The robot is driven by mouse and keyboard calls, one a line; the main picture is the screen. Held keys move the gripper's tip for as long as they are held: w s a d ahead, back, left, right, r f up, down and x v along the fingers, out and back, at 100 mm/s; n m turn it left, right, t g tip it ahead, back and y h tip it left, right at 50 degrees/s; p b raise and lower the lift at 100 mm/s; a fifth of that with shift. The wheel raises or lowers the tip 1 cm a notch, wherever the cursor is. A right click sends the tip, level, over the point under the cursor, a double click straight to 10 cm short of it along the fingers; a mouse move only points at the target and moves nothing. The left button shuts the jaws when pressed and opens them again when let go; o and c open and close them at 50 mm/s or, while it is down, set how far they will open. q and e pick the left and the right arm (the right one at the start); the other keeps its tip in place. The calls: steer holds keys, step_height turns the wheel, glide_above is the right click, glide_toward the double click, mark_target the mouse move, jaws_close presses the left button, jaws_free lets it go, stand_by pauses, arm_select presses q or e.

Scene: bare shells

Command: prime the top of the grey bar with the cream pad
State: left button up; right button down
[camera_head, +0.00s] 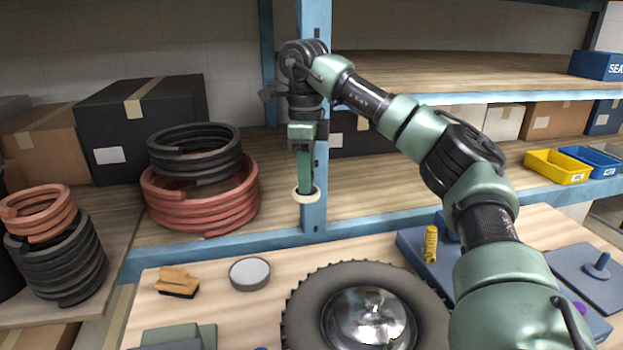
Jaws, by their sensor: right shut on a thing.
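My right gripper (305,185) hangs fingers down in front of the blue shelf upright, above the back of the workbench. It is shut on a small round cream pad (315,196), partly hidden by the green fingers. The pad appears raised and clear of the tyre and bench items below it. I cannot pick out the grey bar for certain; my right arm covers part of the bench. My left gripper is not in view.
A tyre with a shiny hub (368,318) lies on the bench. A round grey-topped tin (249,273) and a wooden brush (177,282) lie left of it. A yellow ridged piece (431,244) stands by blue-grey fixtures. Coiled hoses (200,195) and boxes fill the shelf behind.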

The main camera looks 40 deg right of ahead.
steer(key=w+a+f, duration=0.1)
steer(key=a+f, duration=0.3)
steer(key=f, duration=0.1)
steer(key=w+a+f, duration=0.2)
steer(key=a+f, duration=0.2)
steer(key=f, duration=0.1)
steer(key=w+a+f+p, duration=0.1)
steer(key=w+a+f, duration=0.1)
steer(key=a+f, duration=0.2)
steer(key=shift+w+a+f, duration=0.15)
steer(key=shift+a+f, duration=0.05)
steer(key=shift+f, duration=0.25)
steer(key=shift+w+a+f, duration=0.1)
steer(key=shift+a+f, duration=0.05)
steer(key=shift+f, duration=0.55)
steer(key=shift+f+b, duration=0.45)
steer(key=shift+f, duration=0.1)
stand_by(0.8)
steer(key=shift+r, duration=0.1)
step_height(320, 180, up, 7)
steer(key=p, duration=0.5)
stand_by(0.3)
stand_by(0.6)
